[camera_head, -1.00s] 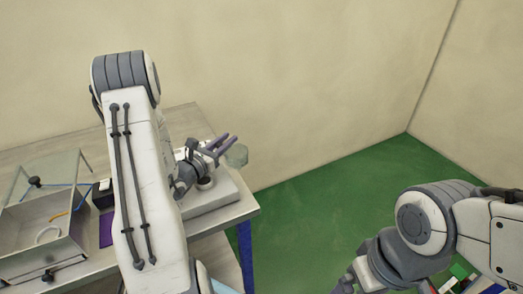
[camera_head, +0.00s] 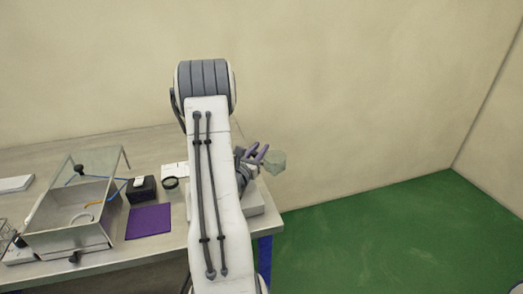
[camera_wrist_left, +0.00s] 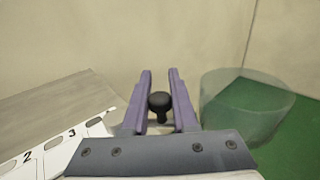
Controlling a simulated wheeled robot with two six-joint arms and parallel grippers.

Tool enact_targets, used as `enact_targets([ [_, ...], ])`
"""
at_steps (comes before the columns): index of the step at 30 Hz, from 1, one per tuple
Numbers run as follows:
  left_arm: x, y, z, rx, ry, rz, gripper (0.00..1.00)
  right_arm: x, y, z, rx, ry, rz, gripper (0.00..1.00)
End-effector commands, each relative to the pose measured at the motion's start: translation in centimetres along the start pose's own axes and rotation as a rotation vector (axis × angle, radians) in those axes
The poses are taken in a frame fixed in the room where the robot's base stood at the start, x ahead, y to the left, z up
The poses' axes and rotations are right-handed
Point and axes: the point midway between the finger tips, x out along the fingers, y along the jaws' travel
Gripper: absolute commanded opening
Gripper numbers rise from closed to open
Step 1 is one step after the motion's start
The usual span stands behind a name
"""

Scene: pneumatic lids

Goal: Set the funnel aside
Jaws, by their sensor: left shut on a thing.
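A clear, pale green, cup-like piece (camera_head: 275,162), which I take to be the funnel, is beside the purple fingertips of my left gripper (camera_head: 257,152). In the left wrist view the clear piece (camera_wrist_left: 248,105) is to the right of the fingers. There, my left gripper (camera_wrist_left: 160,85) is shut on a black knob (camera_wrist_left: 160,103). The join between knob and clear piece is not visible. My right gripper is out of view.
The bench (camera_head: 165,256) holds an open clear-lidded box (camera_head: 68,239), a purple mat (camera_head: 148,222), a black block (camera_head: 141,190) and a black ring (camera_head: 170,183). My left arm hides part of a grey base (camera_head: 255,199). Green floor (camera_head: 390,235) lies right of the bench.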

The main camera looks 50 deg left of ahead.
Motion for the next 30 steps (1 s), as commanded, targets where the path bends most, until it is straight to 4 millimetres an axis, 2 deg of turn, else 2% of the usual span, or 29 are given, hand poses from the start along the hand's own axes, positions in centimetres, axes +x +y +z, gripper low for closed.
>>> enact_targets([
  [3,0.1,0.0,0.2,0.003,-0.006,-0.001,0.0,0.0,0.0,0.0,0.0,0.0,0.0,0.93],
  [4,0.1,0.0,0.2,0.003,-0.006,-0.001,0.34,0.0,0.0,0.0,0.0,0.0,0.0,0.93],
  [5,0.1,0.0,0.2,0.003,-0.006,-0.001,0.38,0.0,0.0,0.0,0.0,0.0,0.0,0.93],
  [17,-0.6,0.1,0.0,0.001,-0.002,0.001,0.38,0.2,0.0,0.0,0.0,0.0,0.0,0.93],
  [20,-1.9,0.1,-0.1,0.0,-0.002,0.003,0.38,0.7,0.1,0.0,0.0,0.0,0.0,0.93],
  [25,-5.3,0.2,-0.2,0.0,-0.002,0.005,0.38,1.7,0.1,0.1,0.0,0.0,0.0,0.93],
  [27,-5.7,0.1,0.6,-0.002,0.003,0.0,0.38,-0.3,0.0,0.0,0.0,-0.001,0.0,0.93],
  [30,-6.3,0.1,0.6,-0.002,0.006,-0.001,0.38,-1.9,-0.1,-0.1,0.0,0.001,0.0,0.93],
])
